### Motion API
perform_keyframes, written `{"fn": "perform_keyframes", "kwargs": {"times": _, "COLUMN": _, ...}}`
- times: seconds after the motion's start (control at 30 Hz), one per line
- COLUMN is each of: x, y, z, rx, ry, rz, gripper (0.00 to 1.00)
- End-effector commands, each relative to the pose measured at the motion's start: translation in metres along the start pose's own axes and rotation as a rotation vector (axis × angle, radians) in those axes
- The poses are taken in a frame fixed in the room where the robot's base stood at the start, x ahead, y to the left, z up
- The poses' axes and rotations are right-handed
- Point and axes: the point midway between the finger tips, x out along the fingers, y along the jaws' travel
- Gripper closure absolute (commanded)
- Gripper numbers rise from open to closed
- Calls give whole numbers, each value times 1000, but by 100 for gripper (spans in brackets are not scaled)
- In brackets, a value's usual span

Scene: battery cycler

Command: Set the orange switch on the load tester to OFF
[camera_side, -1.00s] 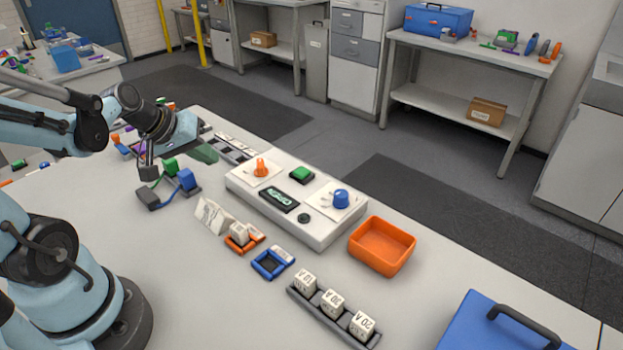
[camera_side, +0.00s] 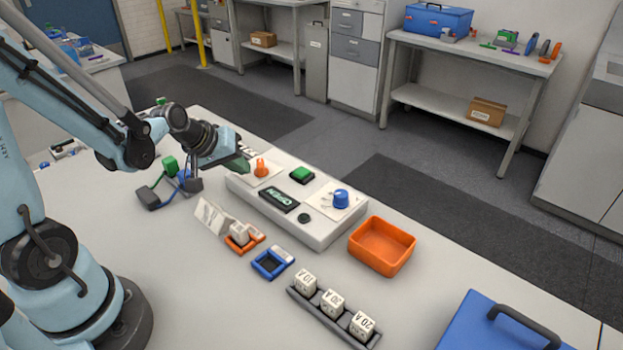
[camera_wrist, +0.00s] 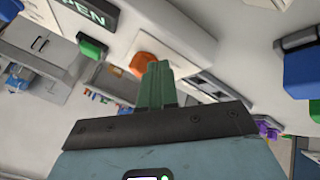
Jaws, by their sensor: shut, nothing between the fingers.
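The load tester (camera_side: 321,229) is a white box on the bench, with a display that appears to read OPEN in the side view. Its orange switch (camera_side: 261,168) stands at the left end of the top face; it also shows in the wrist view as an orange knob (camera_wrist: 142,62). My gripper (camera_side: 243,166) is shut and empty, with its green fingertips just left of the orange switch. In the wrist view the green fingers (camera_wrist: 158,84) point at the knob and cover part of it. I cannot tell whether they touch it. The switch's setting marks are too small to read.
A green button (camera_side: 302,175) and a blue knob (camera_side: 341,198) share the tester's top. A folded white card (camera_side: 211,216) stands in front of it. An orange tray (camera_side: 382,246) is at right. Leads with green and blue clips (camera_side: 186,180) lie below my wrist.

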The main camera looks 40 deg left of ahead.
Motion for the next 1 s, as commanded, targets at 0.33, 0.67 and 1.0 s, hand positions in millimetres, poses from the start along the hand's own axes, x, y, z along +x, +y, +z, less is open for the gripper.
{"fn": "perform_keyframes", "kwargs": {"times": 0.33, "x": 5, "y": 9, "z": 0, "rx": 0, "ry": 1, "rz": 0, "gripper": 100}}
{"fn": "perform_keyframes", "kwargs": {"times": 0.67, "x": 4, "y": 10, "z": 1, "rx": -11, "ry": 7, "rz": -5, "gripper": 100}}
{"fn": "perform_keyframes", "kwargs": {"times": 1.0, "x": 4, "y": 11, "z": 2, "rx": -56, "ry": 30, "rz": -30, "gripper": 100}}
